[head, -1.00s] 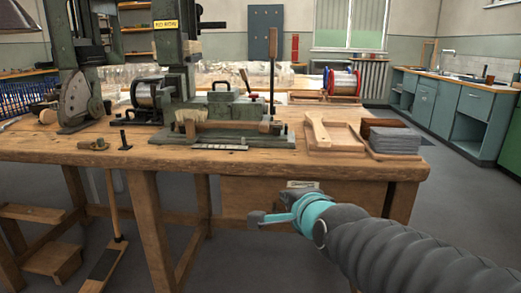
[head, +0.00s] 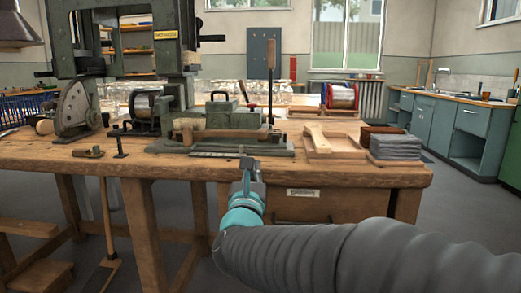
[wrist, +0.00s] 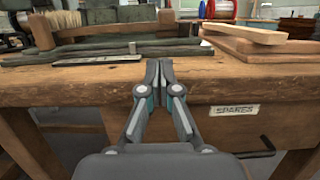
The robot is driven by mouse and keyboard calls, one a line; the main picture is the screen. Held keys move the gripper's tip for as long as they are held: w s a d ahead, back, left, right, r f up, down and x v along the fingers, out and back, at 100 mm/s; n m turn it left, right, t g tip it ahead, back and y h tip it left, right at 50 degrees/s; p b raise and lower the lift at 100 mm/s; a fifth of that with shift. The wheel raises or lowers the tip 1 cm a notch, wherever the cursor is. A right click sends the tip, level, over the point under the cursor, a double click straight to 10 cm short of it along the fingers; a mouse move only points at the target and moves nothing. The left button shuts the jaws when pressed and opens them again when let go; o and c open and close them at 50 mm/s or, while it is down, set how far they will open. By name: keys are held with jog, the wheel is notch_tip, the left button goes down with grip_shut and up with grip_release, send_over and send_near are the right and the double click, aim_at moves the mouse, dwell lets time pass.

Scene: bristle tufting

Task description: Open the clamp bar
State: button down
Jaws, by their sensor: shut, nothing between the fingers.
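The clamp bar (head: 225,135) looks like a long bar lying across the front of the dark green machine fixture (head: 240,151) on the workbench. A tuft of pale bristles (head: 186,123) shows at its left end, and it also shows in the wrist view (wrist: 95,34). An upright lever with a wooden grip (head: 270,60) stands at the fixture's right side. My gripper (head: 248,162) is shut and empty at the bench's front edge, below and in front of the fixture. In the wrist view its fingertips (wrist: 159,68) meet, touching nothing. Whether the bar is latched cannot be told.
The workbench (head: 340,172) has a drawer labelled SPARES (wrist: 234,109) under its front edge. A wooden tray (head: 335,152) and a grey stack (head: 396,147) lie to the right.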

aim_at(264, 130)
jog(key=shift+w, duration=0.1)
jog(key=p+x, duration=0.1)
jog(key=x, duration=0.9)
jog(key=shift+d, duration=0.1)
